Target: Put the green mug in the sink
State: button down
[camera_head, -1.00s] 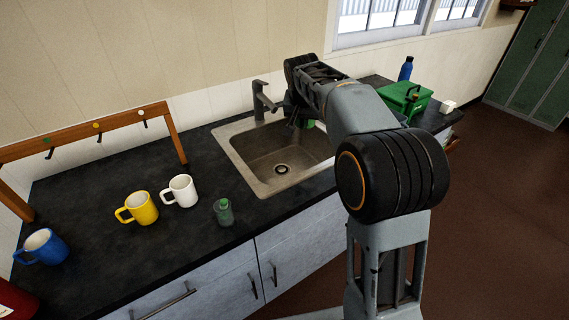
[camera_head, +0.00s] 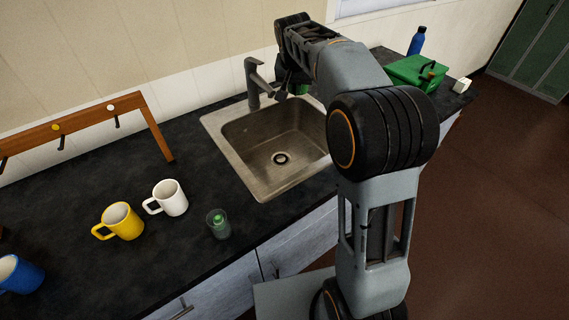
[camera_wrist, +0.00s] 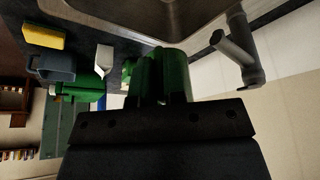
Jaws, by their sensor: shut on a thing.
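The green mug (camera_wrist: 160,75) is held in my gripper (camera_wrist: 158,100), which is shut on it. In the wrist view the black gripper body covers the mug's lower part. In the head view only a bit of the mug (camera_head: 301,90) shows beneath my arm, and the gripper tips are mostly hidden. The sink (camera_head: 228,128) is a metal basin set in the dark counter, with a drain in its floor. The mug appears near the back edge of the sink, right of the faucet (camera_head: 255,85). Its height above the counter is unclear.
A white mug (camera_head: 171,198), a yellow mug (camera_head: 122,222), a blue mug (camera_head: 18,274) and a green glass (camera_head: 218,224) stand left of the sink. A wooden hook rack (camera_head: 150,125) stands behind. A green toolbox (camera_head: 408,72) and blue bottle (camera_head: 416,41) are at right. The basin looks empty.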

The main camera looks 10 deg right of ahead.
notch_tip(320, 180, down, 2)
jog(key=shift+w+f+b, duration=0.1)
jog(key=shift+f+b, duration=0.05)
jog(key=shift+b, duration=0.8)
jog(key=shift+f+b, duration=9.15)
jog(key=shift+f, duration=6.15)
jog(key=shift+f, duration=0.1)
jog(key=c, duration=1.6)
grip_release()
jog(key=shift+f, duration=0.1)
jog(key=shift+c, duration=0.2)
jog(key=o, duration=0.5)
jog(key=shift+c, duration=0.2)
jog(key=p+v, duration=0.2)
jog(key=v, duration=1)
